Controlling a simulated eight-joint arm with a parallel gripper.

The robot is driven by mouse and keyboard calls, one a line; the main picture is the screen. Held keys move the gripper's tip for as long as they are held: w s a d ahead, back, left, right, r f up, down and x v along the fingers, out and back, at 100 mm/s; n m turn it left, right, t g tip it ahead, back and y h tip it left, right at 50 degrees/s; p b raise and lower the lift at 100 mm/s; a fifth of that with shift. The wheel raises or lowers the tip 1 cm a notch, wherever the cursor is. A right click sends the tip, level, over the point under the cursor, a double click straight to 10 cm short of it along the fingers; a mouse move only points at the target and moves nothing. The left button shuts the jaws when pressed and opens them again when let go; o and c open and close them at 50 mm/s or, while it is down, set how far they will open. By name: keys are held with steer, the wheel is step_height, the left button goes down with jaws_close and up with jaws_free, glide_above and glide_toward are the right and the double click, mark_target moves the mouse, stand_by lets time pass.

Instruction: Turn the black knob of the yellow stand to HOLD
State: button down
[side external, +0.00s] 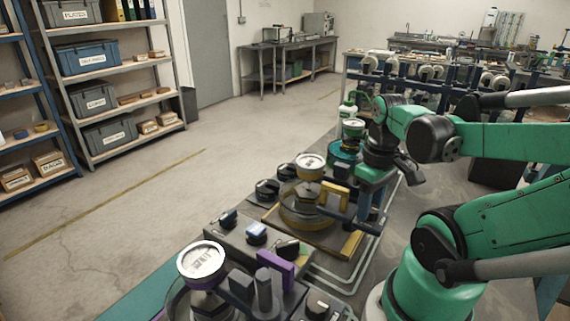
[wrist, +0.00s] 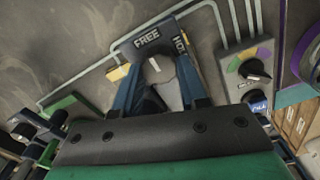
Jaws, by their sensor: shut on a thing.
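The yellow stand (side external: 349,246) is in the middle of the side external view, with a round dial on top and a yellow bracket. In the wrist view, a dark label plate reads FREE (wrist: 147,38) and, partly covered, HO (wrist: 180,45). My gripper (side external: 364,212) points down at the stand's right side. In the wrist view, my gripper's blue fingers (wrist: 160,82) are closed around the knob (wrist: 155,66). Its pale mark points up towards the plate, between the two words, nearer FREE. Most of the knob is hidden by the fingers; the side external view hides it too.
A purple stand (side external: 280,266) with a white dial is in front, and a green-topped stand (side external: 352,130) is behind. A small box with a coloured scale and black knob (wrist: 254,69) is right in the wrist view. Pipes (wrist: 85,80) run along the bench.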

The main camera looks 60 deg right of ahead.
steer(key=shift+m, duration=0.3)
steer(key=m, duration=0.7)
steer(key=shift+s+d, duration=0.1)
steer(key=m, duration=0.3)
steer(key=shift+m, duration=0.3)
steer(key=shift+s+m, duration=0.1)
steer(key=shift+m, duration=1.7)
steer(key=shift+c, duration=2.4)
jaws_free()
